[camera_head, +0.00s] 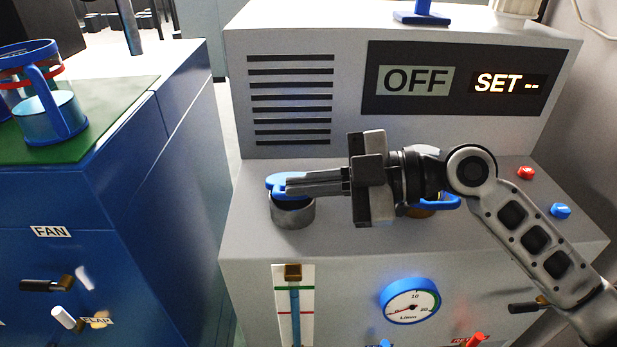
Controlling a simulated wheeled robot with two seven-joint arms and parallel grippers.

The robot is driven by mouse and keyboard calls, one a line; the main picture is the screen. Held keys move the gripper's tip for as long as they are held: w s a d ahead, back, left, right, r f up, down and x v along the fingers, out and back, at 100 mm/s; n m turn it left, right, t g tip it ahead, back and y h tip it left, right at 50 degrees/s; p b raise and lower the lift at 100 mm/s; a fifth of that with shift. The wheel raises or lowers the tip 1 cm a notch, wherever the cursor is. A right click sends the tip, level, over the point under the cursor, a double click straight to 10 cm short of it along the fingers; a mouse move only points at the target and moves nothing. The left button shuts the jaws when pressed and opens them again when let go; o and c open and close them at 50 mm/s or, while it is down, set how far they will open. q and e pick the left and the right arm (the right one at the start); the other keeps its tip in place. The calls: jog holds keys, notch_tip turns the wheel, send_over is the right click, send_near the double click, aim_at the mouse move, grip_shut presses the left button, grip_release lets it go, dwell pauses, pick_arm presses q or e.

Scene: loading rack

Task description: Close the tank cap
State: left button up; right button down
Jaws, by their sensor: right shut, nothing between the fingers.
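A short grey metal tank neck (293,215) stands on the ledge of the grey machine. A blue cap (275,183) is at its top, partly hidden by my gripper; I cannot tell whether it sits flat or is seated. My right gripper (289,186) reaches in from the right. Its fingers are shut, with nothing between them, and their tips are over the blue cap, seeming to touch it. My left gripper is out of view.
Behind my right gripper is another blue part (440,202) with a brass-coloured piece, mostly hidden. A red button (526,173) and a blue button (560,210) are at the ledge's right. A panel reading OFF (415,80) rises behind. A blue cabinet (150,200) stands left, across a gap.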

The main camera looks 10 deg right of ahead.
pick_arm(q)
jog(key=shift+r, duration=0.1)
pick_arm(e)
jog(key=shift+w+d+f, duration=0.1)
jog(key=shift+w+f, duration=0.25)
jog(key=shift+f, duration=0.2)
jog(key=shift+w+d+f, duration=0.1)
jog(key=shift+w+f, duration=0.2)
jog(key=shift+f, duration=0.2)
